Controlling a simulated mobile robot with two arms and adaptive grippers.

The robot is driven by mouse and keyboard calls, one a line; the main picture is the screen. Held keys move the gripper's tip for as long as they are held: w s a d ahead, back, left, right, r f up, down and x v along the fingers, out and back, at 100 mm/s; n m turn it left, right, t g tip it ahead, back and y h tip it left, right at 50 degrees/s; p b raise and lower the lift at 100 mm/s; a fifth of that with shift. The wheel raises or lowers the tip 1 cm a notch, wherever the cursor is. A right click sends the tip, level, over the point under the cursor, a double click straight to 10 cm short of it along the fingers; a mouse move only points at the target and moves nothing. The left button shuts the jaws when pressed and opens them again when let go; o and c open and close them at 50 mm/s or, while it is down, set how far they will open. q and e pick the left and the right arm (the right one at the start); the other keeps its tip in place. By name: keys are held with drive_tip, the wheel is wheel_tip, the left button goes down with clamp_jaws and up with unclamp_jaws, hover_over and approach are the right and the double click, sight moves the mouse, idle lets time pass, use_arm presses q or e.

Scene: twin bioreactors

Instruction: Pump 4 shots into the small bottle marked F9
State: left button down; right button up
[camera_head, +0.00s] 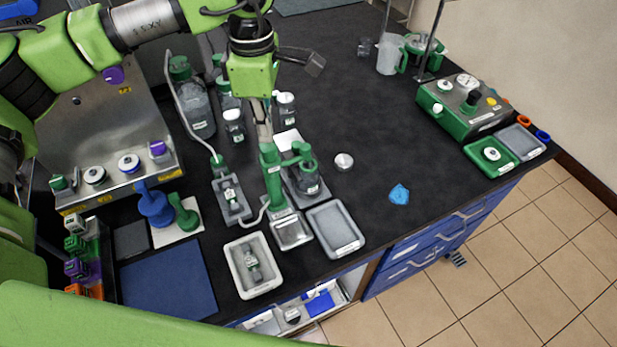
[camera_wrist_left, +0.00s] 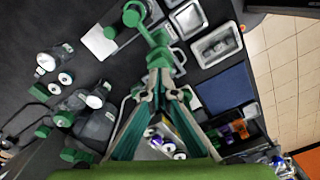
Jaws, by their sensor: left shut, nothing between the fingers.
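A green pump dispenser (camera_head: 272,180) stands upright near the middle of the bench, its short spout reaching right. A small clear bottle (camera_head: 308,181) stands under the spout; its label is too small to read. My left gripper (camera_head: 265,143) is shut and empty, pointing down at the dispenser's top; I cannot tell whether it touches. In the left wrist view the fingers (camera_wrist_left: 166,88) are together just before the green dispenser (camera_wrist_left: 158,55). Small bottles with white caps stand behind (camera_head: 234,125), (camera_head: 286,105); their marks are unreadable. My right gripper is not in view.
A round pale cap (camera_head: 344,162) and a crumpled blue piece (camera_head: 399,194) lie on the bench. Larger bottles (camera_head: 195,105) and tubing stand to the left. A green device (camera_head: 463,107) stands right.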

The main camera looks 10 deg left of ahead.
sight(268, 146)
use_arm(q)
drive_tip(key=shift+f, duration=0.15)
idle(0.3)
drive_tip(key=shift+f+b, duration=1.8)
drive_tip(key=shift+f, duration=0.05)
drive_tip(key=shift+r, duration=0.15)
drive_tip(key=shift+r+p, duration=0.95)
drive_tip(key=shift+r, duration=0.9)
drive_tip(key=shift+f, duration=0.1)
